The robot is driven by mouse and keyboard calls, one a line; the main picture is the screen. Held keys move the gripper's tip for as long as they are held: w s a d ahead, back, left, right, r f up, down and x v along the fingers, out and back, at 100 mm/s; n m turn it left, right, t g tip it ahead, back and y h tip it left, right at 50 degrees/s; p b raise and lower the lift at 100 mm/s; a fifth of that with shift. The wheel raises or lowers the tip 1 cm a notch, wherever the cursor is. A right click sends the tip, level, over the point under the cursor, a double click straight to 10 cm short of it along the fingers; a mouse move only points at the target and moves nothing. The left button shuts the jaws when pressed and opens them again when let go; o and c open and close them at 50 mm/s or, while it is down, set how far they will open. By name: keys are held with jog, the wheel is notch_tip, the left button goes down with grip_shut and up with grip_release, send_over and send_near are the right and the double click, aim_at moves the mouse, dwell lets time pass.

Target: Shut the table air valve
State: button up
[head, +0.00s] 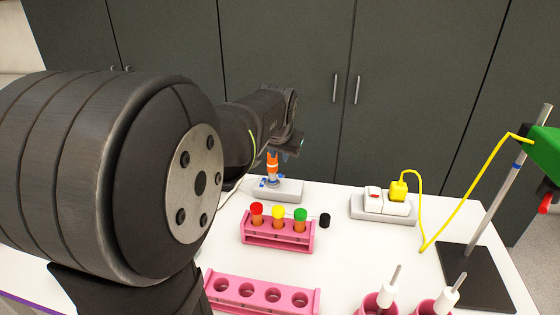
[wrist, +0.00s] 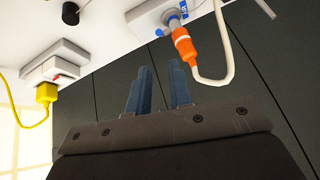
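The table air valve is a grey fitting with small blue parts on a light grey block (head: 285,193) at the back left of the white table. An orange connector (head: 272,166) is on the valve and also shows in the wrist view (wrist: 185,44), with a white hose running from it. Blue parts of the valve (wrist: 159,32) show beside the connector in the wrist view; I cannot tell the handle's exact setting. My gripper (wrist: 160,80) is open and empty, its two blue-grey fingers apart. In the head view my gripper (head: 287,146) is above and behind the valve, not touching it.
A pink rack (head: 278,242) with red, yellow and green capped tubes stands in front of the valve. A small black cap (head: 325,220) lies beside it. A socket block (head: 383,209) with a yellow plug (head: 398,190) is right. Dark cabinets (head: 285,50) stand behind.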

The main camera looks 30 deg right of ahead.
aim_at(282, 176)
jog(key=shift+s+a+r, duration=0.15)
jog(key=shift+s+r, duration=0.1)
jog(key=shift+r, duration=0.25)
jog(key=c, duration=0.3)
jog(key=d+f+m+y, duration=0.1)
jog(key=d, duration=0.1)
jog(key=d+f+m+y, duration=0.1)
jog(key=d, duration=0.1)
jog(key=s+d+f+m+y, duration=0.1)
jog(key=d, duration=0.1)
jog(key=shift+d+m+t, duration=0.3)
jog(key=shift+d, duration=0.05)
grip_shut()
jog(key=s+d+m+t+y, duration=0.2)
jog(key=d+y, duration=0.1)
jog(key=d, duration=0.3)
jog(key=x, duration=0.4)
jog(key=a+x, duration=0.1)
jog(key=x, duration=0.3)
jog(key=a+x, duration=0.1)
jog(key=x, duration=0.3)
jog(key=shift+w+r, duration=0.2)
jog(key=shift+w+a+f, duration=0.25)
jog(key=shift+a, duration=0.2)
